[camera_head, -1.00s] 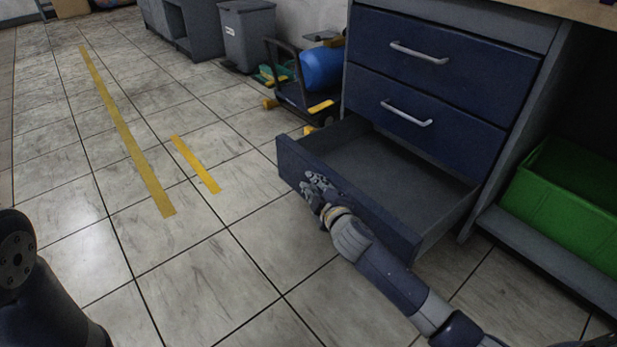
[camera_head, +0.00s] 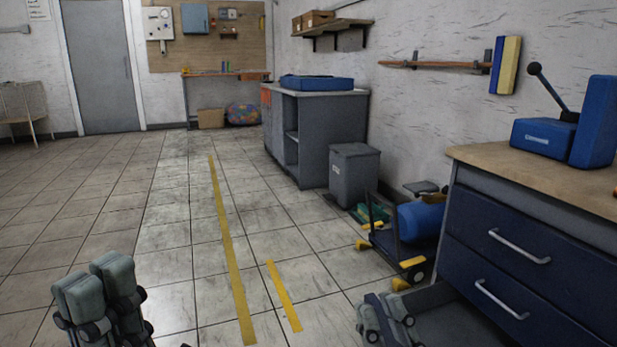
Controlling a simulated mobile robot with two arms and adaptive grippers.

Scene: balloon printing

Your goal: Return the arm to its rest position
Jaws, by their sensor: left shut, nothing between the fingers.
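My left gripper (camera_head: 96,283) points up at the bottom left of the head view, over the floor. Its two grey finger pads are side by side, shut and empty. My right gripper (camera_head: 386,316) shows at the bottom edge, by the left part of the open bottom drawer (camera_head: 455,318). Only its upper part is in the picture. I cannot tell whether it is open or shut, or whether it touches the drawer. The rest of both arms is out of view.
The blue cabinet (camera_head: 520,250) stands at the right with a blue lever press (camera_head: 570,130) on top. A cart (camera_head: 390,235) with a blue cylinder (camera_head: 420,220) and a grey bin (camera_head: 354,175) stand behind. The tiled floor (camera_head: 150,210) between the grippers is clear.

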